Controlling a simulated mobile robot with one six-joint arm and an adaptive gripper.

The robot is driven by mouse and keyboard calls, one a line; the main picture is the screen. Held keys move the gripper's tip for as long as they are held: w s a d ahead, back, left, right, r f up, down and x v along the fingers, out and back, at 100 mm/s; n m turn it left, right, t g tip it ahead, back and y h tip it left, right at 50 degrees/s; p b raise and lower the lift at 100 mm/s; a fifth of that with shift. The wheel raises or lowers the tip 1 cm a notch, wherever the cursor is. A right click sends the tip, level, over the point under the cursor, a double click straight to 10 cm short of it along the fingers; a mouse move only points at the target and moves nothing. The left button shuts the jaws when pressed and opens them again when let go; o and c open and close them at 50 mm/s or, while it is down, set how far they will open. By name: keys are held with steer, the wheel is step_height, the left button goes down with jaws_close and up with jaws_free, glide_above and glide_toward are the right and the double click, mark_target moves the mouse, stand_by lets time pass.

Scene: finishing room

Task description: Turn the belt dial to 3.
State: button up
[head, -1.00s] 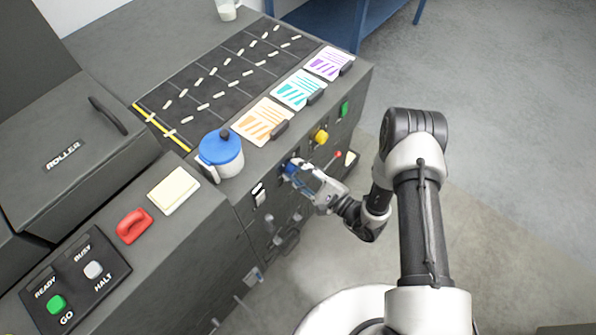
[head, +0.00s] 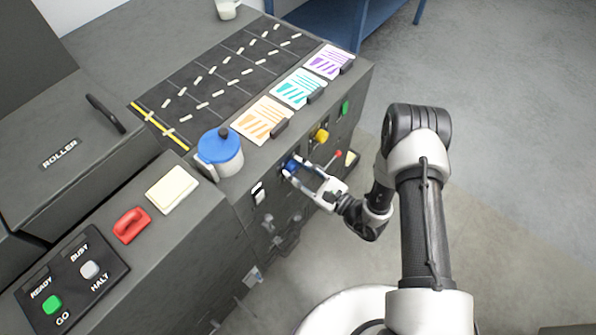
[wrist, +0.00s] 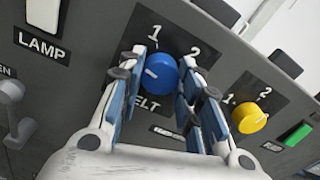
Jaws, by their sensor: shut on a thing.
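The belt dial (wrist: 158,74) is a round blue knob on a dark plate in the wrist view. A white mark shows on the left part of its face. The numbers 1 and 2 show above it; no 3 is visible. The label below reads "ELT", its first letter hidden by a finger. My gripper (wrist: 160,80) has one finger on each side of the dial and is shut on it. In the head view, the dial (head: 291,167) sits on the machine's front, with my gripper (head: 294,171) reaching it from the lower right.
A yellow dial (wrist: 249,117) and a green button (wrist: 297,134) sit to the right. A lamp switch (wrist: 43,13) and a lever (wrist: 12,92) are at left. A blue-lidded pot (head: 220,152) stands on the edge above. The floor at right is clear.

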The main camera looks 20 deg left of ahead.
steer(key=m, duration=0.4)
steer(key=shift+b, duration=0.3)
steer(key=m, duration=0.9)
steer(key=shift+g+b, duration=0.3)
steer(key=m, duration=0.4)
steer(key=shift+m, duration=0.4)
steer(key=m, duration=0.4)
steer(key=shift+m, duration=0.3)
steer(key=m, duration=0.4)
steer(key=shift+y, duration=0.3)
steer(key=m, duration=0.4)
steer(key=shift+m, duration=0.4)
steer(key=m, duration=0.4)
steer(key=shift+m, duration=0.4)
